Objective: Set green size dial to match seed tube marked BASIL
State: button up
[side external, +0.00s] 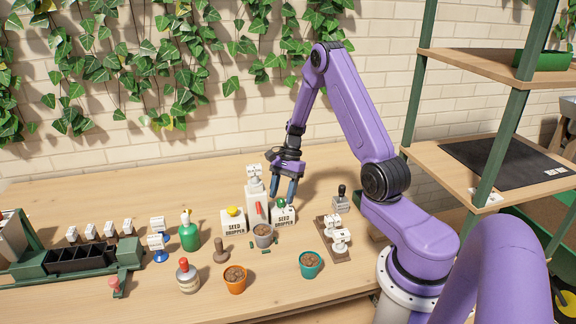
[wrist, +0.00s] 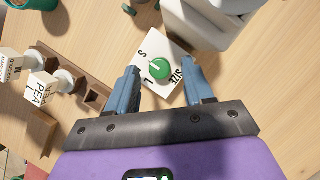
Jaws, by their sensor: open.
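The green size dial (wrist: 161,71) is a round knob on a white plate with the letters S, L and SIZE. A small white mark on it appears to point toward the S side. In the side view the dial (side external: 281,203) sits on the right-hand white SEED DROPPER box (side external: 284,216). My gripper (wrist: 160,84) is open, its two blue fingers on either side of the dial. I cannot tell whether they touch it. In the side view my gripper (side external: 284,190) points down just above that box. No label reading BASIL is legible; a tube marked PEA (wrist: 41,92) shows in the wrist view.
A wooden rack (side external: 325,230) with white-labelled tubes stands right of the dropper. Orange (side external: 235,281) and teal (side external: 310,266) pots stand in front.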

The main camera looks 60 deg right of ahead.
jog(key=v, duration=1.6)
jog(key=shift+a+r, duration=0.1)
jog(key=shift+r, duration=0.05)
jog(key=r+n+g+h, duration=0.1)
jog(key=n, duration=0.5)
send_over(274, 213)
jog(key=s+a+r+n+h, duration=0.1)
jog(key=s+a+n, duration=0.25)
jog(key=a, duration=0.25)
jog(key=s+a+r+n+h, duration=0.1)
jog(key=s+a+n, duration=0.1)
jog(key=a+n, duration=0.3)
jog(key=s+a+n, duration=0.4)
jog(key=s+n, duration=0.4)
jog(key=s, duration=0.2)
jog(key=s+a+f+n+t+h, duration=0.1)
jog(key=s+a+n, duration=0.3)
jog(key=s+n, duration=0.4)
jog(key=s, duration=0.2)
jog(key=shift+s, duration=0.3)
